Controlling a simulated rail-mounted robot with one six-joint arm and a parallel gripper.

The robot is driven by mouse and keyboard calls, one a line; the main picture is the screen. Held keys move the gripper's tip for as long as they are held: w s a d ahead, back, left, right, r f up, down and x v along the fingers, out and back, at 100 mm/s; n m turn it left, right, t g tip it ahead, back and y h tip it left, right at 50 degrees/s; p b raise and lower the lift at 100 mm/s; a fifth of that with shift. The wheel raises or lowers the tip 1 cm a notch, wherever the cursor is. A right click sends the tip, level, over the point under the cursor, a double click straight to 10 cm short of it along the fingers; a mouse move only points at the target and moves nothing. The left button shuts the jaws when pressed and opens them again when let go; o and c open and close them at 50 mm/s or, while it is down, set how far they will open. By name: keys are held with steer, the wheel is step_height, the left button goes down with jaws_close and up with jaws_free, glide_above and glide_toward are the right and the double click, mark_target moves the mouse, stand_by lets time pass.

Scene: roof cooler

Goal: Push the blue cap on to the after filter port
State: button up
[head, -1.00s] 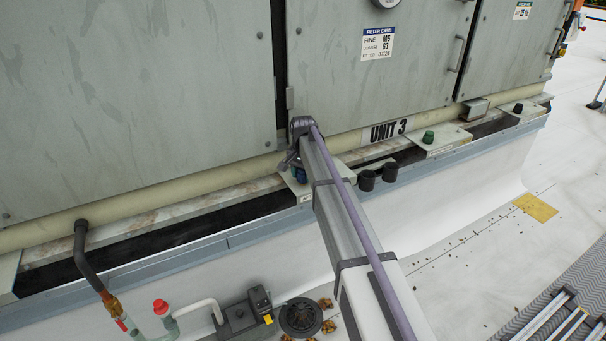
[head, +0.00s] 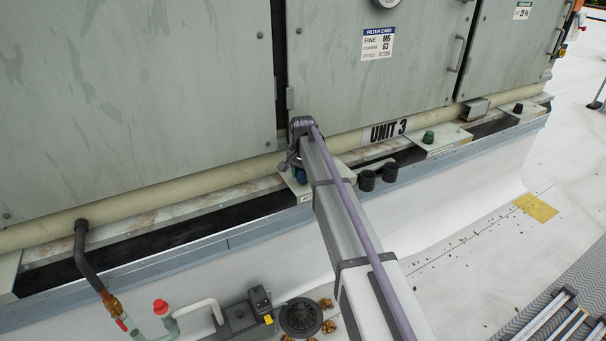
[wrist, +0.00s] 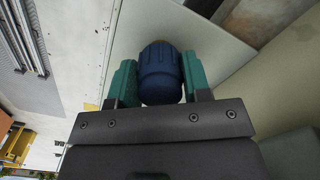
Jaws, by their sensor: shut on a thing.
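The blue cap (wrist: 160,73) is a ribbed, rounded cap held between the two green jaw pads of my gripper (wrist: 161,82) in the wrist view. In the head view a small part of the blue cap (head: 301,176) shows beside my arm, low over a pale plate (head: 290,184) at the unit's base. A label on that plate is mostly hidden by my arm. The cap covers the after filter port, or the port is hidden behind it; I cannot tell whether the cap is seated on it.
A green cap (head: 428,137) and a dark cap (head: 518,108) stand on similar plates to the right. Two black cups (head: 378,176) sit close right of my arm. A cream pipe (head: 150,192) runs along the cabinet base behind the plates.

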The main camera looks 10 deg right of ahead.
steer(key=shift+f+b, duration=0.65)
steer(key=o, duration=0.6)
steer(key=shift+r, duration=0.1)
step_height(320, 180, up, 11)
steer(key=p, duration=1.1)
